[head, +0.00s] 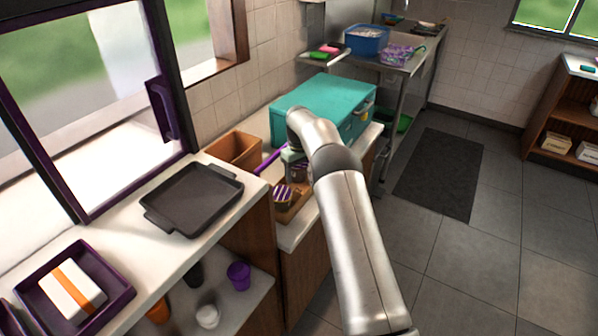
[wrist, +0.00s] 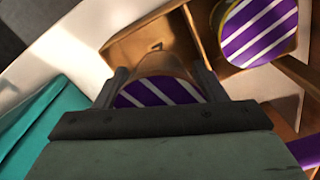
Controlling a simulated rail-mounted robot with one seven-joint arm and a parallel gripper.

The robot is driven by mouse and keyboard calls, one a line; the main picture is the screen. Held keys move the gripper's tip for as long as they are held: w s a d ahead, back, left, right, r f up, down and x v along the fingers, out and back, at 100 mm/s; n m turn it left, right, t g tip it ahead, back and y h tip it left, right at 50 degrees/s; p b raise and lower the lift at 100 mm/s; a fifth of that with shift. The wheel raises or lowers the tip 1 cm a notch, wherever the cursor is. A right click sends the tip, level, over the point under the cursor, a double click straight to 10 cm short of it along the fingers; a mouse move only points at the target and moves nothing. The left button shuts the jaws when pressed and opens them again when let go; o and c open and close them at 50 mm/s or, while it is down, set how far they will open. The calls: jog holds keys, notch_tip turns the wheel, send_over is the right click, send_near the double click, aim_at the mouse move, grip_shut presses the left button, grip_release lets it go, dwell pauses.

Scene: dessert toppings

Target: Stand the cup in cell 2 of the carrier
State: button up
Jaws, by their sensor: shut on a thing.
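My gripper (wrist: 160,76) is shut on a cup with a purple-and-white striped top (wrist: 158,92); a finger lies on each side of it. In the head view the held cup (head: 299,172) is partly hidden by my gripper (head: 293,160). The brown carrier (head: 289,214) is on the counter below. In the wrist view, the held cup is over or in a cell of the carrier (wrist: 128,47) with a small dark mark. I cannot tell whether it touches the floor. Another striped cup (wrist: 258,30) stands in a neighbouring cell; the head view shows it too (head: 282,193).
A teal chest (head: 320,95) stands just behind the carrier and a brown open box (head: 233,148) to its left. A black tray (head: 193,197) lies on the nearer counter. Several small cups, one purple (head: 239,275), stand on the shelf below.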

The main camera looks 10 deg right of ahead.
jog(key=o, duration=1.1)
jog(key=shift+f, duration=0.1)
jog(key=shift+c, duration=0.2)
notch_tip(320, 180, up, 13)
jog(key=shift+r, duration=0.2)
jog(key=s+r+m, duration=0.1)
jog(key=s+r, duration=0.4)
jog(key=s, duration=0.4)
jog(key=s+r+m, duration=0.1)
jog(key=s+r, duration=0.4)
jog(key=s, duration=0.4)
jog(key=s+f+m, duration=0.1)
jog(key=s+f, duration=0.2)
jog(key=s, duration=1.2)
jog(key=s+f+m, duration=0.1)
jog(key=s+f, duration=0.3)
jog(key=s, duration=1.2)
jog(key=shift+s+a+m+t, duration=0.2)
jog(key=shift+s+m+t, duration=0.1)
jog(key=shift+m, duration=0.1)
jog(key=shift+f, duration=0.1)
